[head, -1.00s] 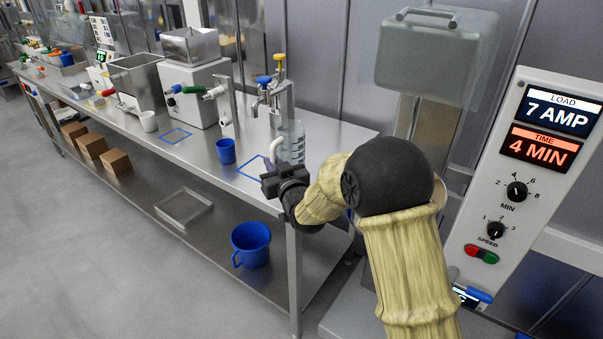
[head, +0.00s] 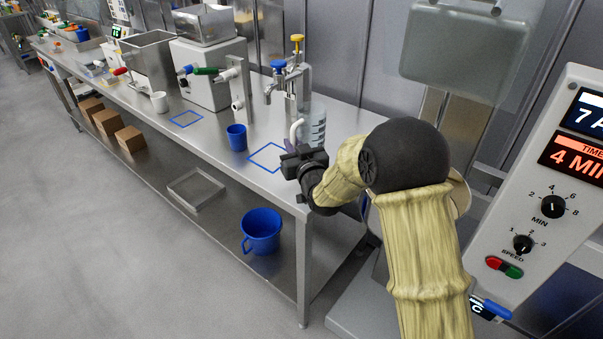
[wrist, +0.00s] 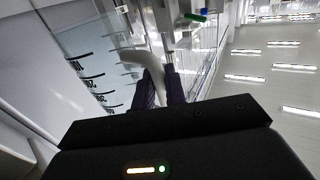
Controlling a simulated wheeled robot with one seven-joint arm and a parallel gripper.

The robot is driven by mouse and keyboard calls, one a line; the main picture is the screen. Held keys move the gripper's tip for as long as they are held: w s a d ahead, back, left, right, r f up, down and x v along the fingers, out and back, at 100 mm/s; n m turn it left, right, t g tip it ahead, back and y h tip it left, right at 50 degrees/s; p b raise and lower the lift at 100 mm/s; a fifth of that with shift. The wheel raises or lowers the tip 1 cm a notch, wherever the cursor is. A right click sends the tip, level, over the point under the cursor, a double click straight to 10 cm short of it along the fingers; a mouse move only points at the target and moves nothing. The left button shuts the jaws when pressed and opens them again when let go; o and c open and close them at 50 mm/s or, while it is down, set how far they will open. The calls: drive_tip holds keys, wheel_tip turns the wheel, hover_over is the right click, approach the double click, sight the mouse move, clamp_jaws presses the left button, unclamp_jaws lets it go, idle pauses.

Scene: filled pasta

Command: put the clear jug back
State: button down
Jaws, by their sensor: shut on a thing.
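The clear jug (head: 315,128) has dark measuring marks and a pale handle (head: 296,131). In the head view it is at the near right end of the steel table, beside the tap stand. My gripper (head: 302,157) is shut on the handle. In the wrist view the jug wall (wrist: 85,75) fills the left and the handle (wrist: 143,62) runs between my fingers (wrist: 160,88). A blue square outline (head: 262,163) on the tabletop lies left of the jug, partly hidden by my gripper. I cannot tell whether the jug's base touches the table.
A tap stand (head: 296,88) with blue and yellow knobs is behind the jug. A blue cup (head: 236,138) stands left of the outline. A second blue outline (head: 187,119) lies farther left. A control panel (head: 545,205) is close on the right. A blue bucket (head: 262,231) is on the lower shelf.

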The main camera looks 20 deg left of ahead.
drive_tip(key=shift+f, duration=2.35)
drive_tip(key=shift+f+p, duration=0.4)
drive_tip(key=shift+f, duration=1.45)
drive_tip(key=shift+f, duration=0.15)
drive_tip(key=c, duration=1.5)
unclamp_jaws()
drive_tip(key=shift+o, duration=0.2)
drive_tip(key=shift+s, duration=0.1)
drive_tip(key=b+v, duration=0.2)
drive_tip(key=v, duration=1)
